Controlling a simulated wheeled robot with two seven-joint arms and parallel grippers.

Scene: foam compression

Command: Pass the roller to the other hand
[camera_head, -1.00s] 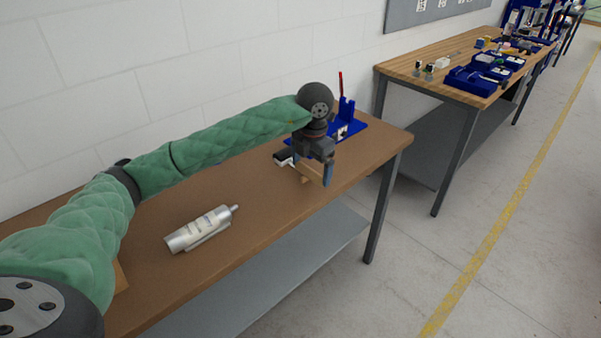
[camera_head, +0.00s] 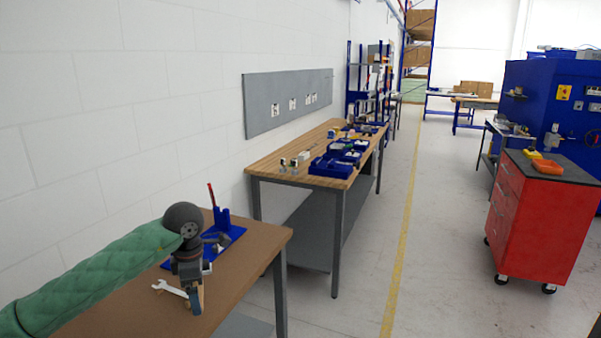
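My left gripper (camera_head: 194,292) points down over the brown table (camera_head: 105,322) at lower left. Its fingers are seen almost edge-on, one behind the other, so the gap between them is hidden. A small brown piece shows at the fingertips, too small to make out. I cannot pick out the roller for sure in this view. My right gripper is out of view.
A blue holder (camera_head: 228,235) with a red upright tool (camera_head: 211,195) stands behind the gripper. A white wrench-shaped tool (camera_head: 170,288) lies beside the fingers. A second workbench (camera_head: 262,164) stands beyond; a red cabinet (camera_head: 530,218) is at right. Floor between is clear.

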